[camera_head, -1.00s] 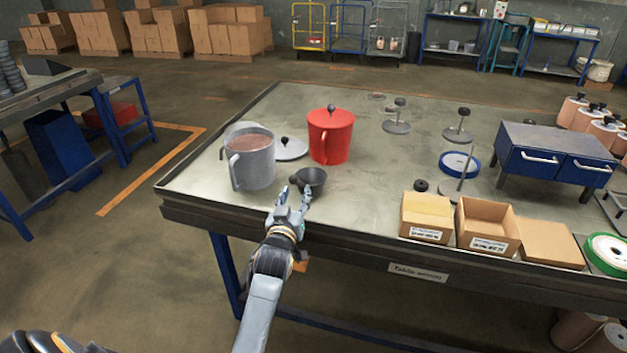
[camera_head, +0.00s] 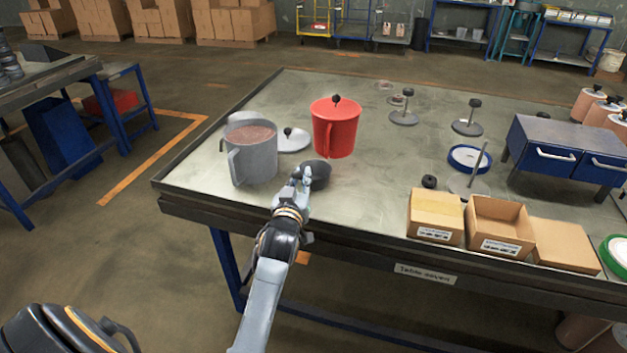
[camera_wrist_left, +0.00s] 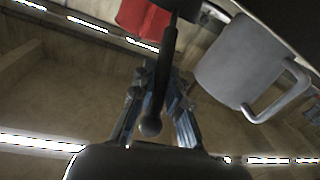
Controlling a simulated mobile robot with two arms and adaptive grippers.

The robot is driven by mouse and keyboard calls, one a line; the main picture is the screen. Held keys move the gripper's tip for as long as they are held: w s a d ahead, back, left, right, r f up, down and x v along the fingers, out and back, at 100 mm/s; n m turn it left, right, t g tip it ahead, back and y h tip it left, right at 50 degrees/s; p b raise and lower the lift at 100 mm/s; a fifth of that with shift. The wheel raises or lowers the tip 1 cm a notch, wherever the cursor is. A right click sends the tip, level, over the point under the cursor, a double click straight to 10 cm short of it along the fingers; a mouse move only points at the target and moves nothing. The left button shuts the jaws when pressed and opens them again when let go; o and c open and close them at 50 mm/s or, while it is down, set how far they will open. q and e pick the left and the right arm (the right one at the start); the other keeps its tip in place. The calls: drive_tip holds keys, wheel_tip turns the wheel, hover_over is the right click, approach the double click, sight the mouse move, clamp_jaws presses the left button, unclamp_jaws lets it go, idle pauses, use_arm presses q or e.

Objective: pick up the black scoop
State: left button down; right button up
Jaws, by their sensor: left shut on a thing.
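The black scoop (camera_head: 318,174) is near the table's front edge, right of the grey pot and in front of the red pot. My left gripper (camera_head: 302,177) is shut on its handle. In the left wrist view the scoop's dark handle (camera_wrist_left: 164,72) runs between the two fingers of my left gripper (camera_wrist_left: 158,82), with its rounded end toward the camera. The bowl is partly cut off at that view's top edge. I cannot tell whether the scoop touches the table. My right gripper is not in view.
The grey pot (camera_head: 252,158) with brownish contents stands close left of the scoop. The red lidded pot (camera_head: 335,128) is behind it, beside a grey lid (camera_head: 291,141). Open cardboard boxes (camera_head: 497,225) and a blue drawer unit (camera_head: 560,150) are at right.

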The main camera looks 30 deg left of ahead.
use_arm(q)
drive_tip(key=shift+f, duration=0.2)
drive_tip(key=shift+s, duration=0.15)
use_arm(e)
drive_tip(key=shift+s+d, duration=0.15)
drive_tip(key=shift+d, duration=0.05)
use_arm(q)
drive_tip(key=shift+r, duration=0.4)
wheel_tip(320, 180, up, 3)
drive_tip(key=shift+f, duration=0.1)
drive_tip(key=s+r, duration=0.9)
drive_tip(key=s, duration=0.5)
drive_tip(key=shift+r+b, duration=0.3)
drive_tip(key=shift+b, duration=0.15)
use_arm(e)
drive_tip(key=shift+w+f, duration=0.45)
use_arm(q)
drive_tip(key=shift+w, duration=0.1)
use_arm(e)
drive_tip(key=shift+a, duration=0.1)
